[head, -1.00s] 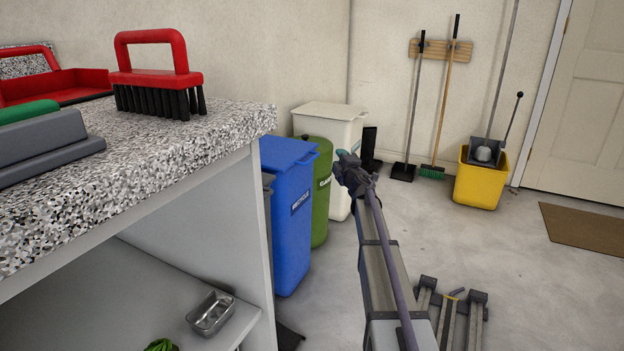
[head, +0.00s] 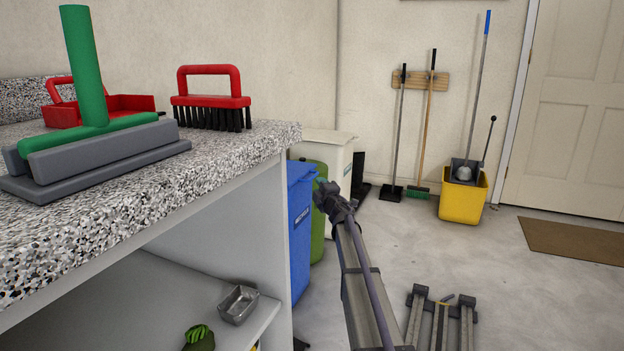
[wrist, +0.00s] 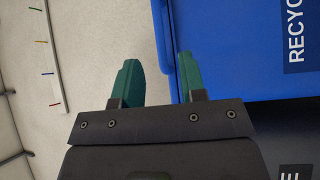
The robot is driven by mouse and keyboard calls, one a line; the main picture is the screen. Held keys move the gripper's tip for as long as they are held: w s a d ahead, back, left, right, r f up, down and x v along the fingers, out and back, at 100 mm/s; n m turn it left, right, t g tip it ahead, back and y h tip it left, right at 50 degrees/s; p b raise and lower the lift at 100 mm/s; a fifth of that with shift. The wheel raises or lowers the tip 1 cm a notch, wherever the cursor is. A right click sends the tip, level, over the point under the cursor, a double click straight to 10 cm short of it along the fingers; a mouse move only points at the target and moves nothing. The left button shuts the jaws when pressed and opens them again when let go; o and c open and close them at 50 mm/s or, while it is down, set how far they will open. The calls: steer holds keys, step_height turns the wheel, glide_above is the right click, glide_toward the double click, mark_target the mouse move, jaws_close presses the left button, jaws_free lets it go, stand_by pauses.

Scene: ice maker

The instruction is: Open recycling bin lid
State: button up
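The blue recycling bin (head: 300,235) stands on the floor just past the counter's end, partly hidden by the counter. Its blue lid (head: 303,171) is shut on top. The wrist view, turned on its side, shows the bin's blue wall (wrist: 235,45) with part of a white-lettered "RECYC" label. My gripper (head: 322,186) is at the bin's right side, near lid height. In the wrist view its two green fingers (wrist: 160,80) are apart with nothing gripped. I cannot tell whether either touches the bin.
A green bin (head: 317,240) and a white bin (head: 340,150) stand behind the blue one. The speckled counter (head: 230,165) is close on the left and holds a red brush (head: 212,100). A yellow mop bucket (head: 463,200) stands farther right. The floor between is mostly clear.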

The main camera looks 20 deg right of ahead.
mark_target(313, 178)
steer(key=w, duration=0.5)
steer(key=w+r, duration=0.1)
steer(key=w, duration=0.1)
steer(key=shift+w+d+p, duration=0.15)
steer(key=shift+w+p, duration=0.15)
steer(key=shift+p, duration=0.1)
jaws_close()
steer(key=shift+s, duration=0.1)
